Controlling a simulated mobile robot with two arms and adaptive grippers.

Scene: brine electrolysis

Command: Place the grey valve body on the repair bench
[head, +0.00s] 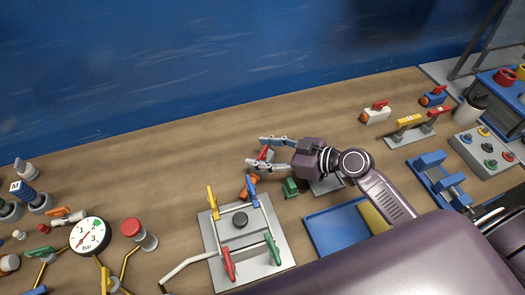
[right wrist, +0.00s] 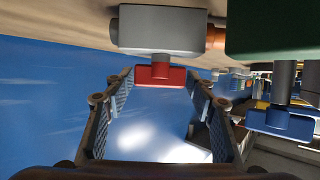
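The grey valve body (right wrist: 160,30), with a red handle (right wrist: 160,75) and an orange end, fills the top of the right wrist view. In the head view its red handle (head: 265,153) shows at my right gripper (head: 256,152), whose fingers partly hide the body. The gripper is open, its fingers spread to either side of the handle; contact cannot be told. The same gripper shows in the right wrist view (right wrist: 160,92). My left gripper is not in view. Which surface is the repair bench cannot be told for sure.
A green block (head: 290,187) stands close beside the gripper. A grey plate (head: 213,268) with coloured handles lies in front. A blue tray (head: 325,235) lies to the right. Another pale valve (head: 376,115) and a blue fixture (head: 440,182) stand further right. A gauge (head: 90,236) is at left.

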